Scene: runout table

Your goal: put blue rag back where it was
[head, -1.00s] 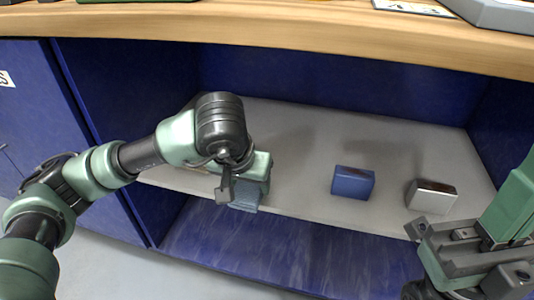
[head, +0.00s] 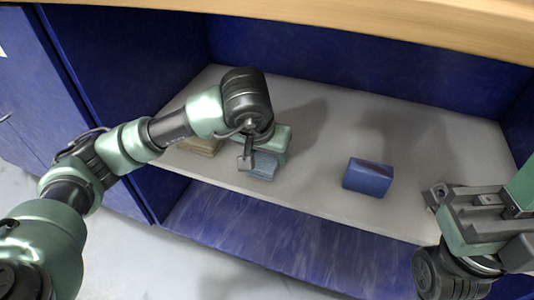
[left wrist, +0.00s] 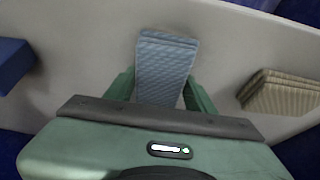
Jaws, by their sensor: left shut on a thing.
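The blue rag (head: 264,166) is a folded, light blue patterned cloth. My left gripper (head: 258,158) is shut on it, over the left part of the grey shelf (head: 318,190), behind its front edge. In the left wrist view the rag (left wrist: 165,62) sticks out between the two green fingers of the left gripper (left wrist: 160,92). I cannot tell whether the rag touches the shelf. My right gripper (head: 478,212) is at the right edge of the head view, in front of the shelf's right end; its jaw opening is not clear.
A tan folded cloth (head: 201,146) lies left of the rag, partly behind my left arm; it also shows in the left wrist view (left wrist: 284,93). A dark blue box (head: 368,178) stands to the right. Cabinet walls enclose the shelf, with a wooden top (head: 400,22) above.

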